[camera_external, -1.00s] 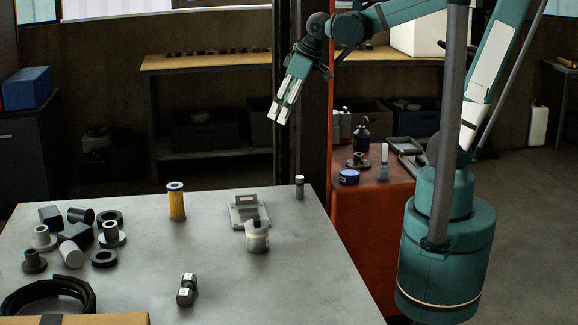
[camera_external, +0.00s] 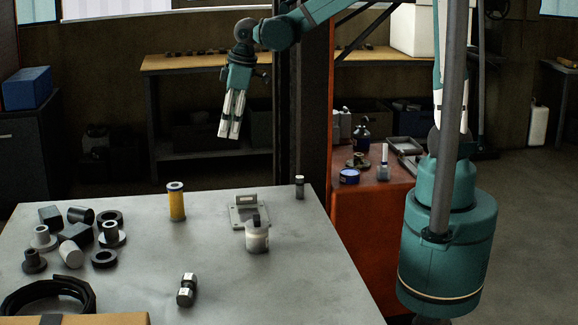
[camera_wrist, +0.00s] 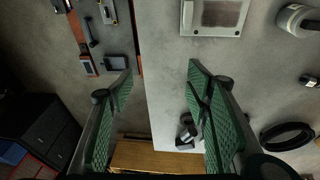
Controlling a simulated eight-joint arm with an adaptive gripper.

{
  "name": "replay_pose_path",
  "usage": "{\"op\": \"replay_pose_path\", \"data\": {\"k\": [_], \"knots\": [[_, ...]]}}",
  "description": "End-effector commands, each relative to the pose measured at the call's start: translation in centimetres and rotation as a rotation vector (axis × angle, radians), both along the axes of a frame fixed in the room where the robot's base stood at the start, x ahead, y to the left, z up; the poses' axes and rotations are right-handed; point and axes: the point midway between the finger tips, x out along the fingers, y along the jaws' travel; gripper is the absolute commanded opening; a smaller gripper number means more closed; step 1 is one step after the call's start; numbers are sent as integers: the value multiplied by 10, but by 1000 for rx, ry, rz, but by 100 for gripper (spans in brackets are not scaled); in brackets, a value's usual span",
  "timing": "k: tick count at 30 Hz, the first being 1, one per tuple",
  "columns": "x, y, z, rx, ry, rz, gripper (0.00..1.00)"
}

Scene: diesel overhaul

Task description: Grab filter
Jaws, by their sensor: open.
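The filter (camera_external: 176,203), a yellow cylinder with blue end caps, stands upright towards the back of the grey table in the external view. I cannot make it out in the wrist view. My gripper (camera_external: 229,137) hangs pointing down, high in the air and to the right of the filter in the picture, well apart from it. In the wrist view my gripper (camera_wrist: 158,85) shows its two green-padded fingers spread wide with nothing between them.
A dark two-ended part (camera_external: 186,290) and a black coil (camera_external: 45,290) lie nearer the front.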

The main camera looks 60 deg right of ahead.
Motion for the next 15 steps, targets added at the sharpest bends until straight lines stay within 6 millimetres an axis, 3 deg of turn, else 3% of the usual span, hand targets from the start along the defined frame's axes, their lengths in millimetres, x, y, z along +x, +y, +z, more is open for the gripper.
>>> {"op": "replay_pose_path", "data": {"k": [15], "knots": [[39, 87, -48, -55, 86, 191, 48]]}}
